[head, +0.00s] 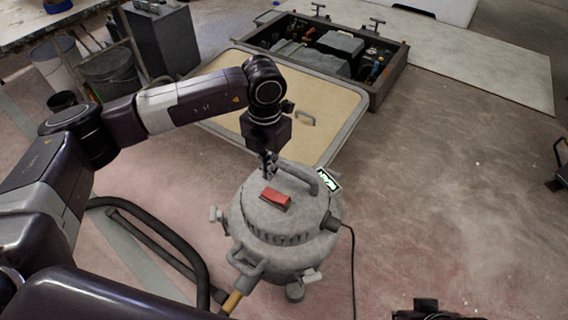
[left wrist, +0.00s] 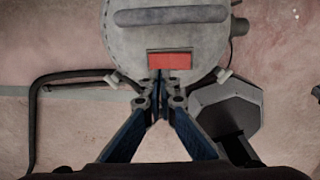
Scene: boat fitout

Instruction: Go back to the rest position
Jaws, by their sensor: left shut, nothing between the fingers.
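My left gripper (head: 268,165) is above the grey shop vacuum (head: 285,232), near the red switch (head: 275,198) on its lid. In the left wrist view the two blue fingers (left wrist: 160,92) meet with nothing between them, just below the red switch (left wrist: 169,61) in the picture. I cannot tell whether the fingertips touch the lid. The vacuum's curved handle (head: 312,175) stands behind the switch. Part of what looks like my right gripper (head: 430,308) shows at the bottom edge; its fingers are not clear.
Behind the vacuum lies a beige hatch panel (head: 318,137) with a handle, beside an open compartment (head: 388,88) full of gear. A black hose (head: 160,238) curves at left, and a cable (head: 353,270) runs down at right. The floor at right is mostly clear.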

